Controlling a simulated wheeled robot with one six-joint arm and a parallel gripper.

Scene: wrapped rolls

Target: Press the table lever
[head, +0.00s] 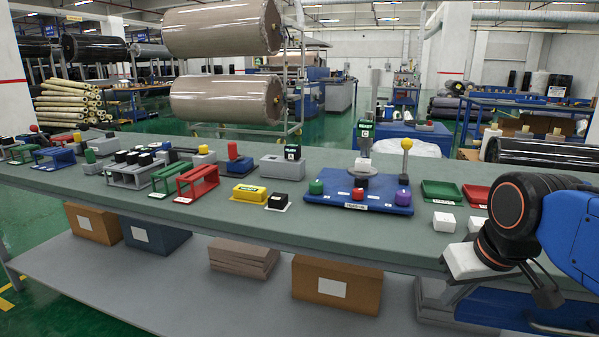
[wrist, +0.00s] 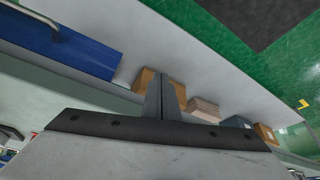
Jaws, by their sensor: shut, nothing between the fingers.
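A lever with a yellow ball knob (head: 407,144) stands upright at the back right of a blue board (head: 345,205) on the table in the head view. A red-tipped lever (head: 34,128) is far left on the table; I cannot tell which one the task names. My gripper (wrist: 165,80) is shut and empty in the wrist view, its two fingers together. In the head view my arm is at the right, its end by the table's front edge, well apart from both levers. The wrist view shows neither lever.
The blue board carries green, red and purple knobs. Green (head: 441,192) and red (head: 476,194) trays and a white block (head: 444,222) lie to its right. Red (head: 198,181) and green frames stand to its left. Cardboard boxes (head: 337,286) sit on the shelf below.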

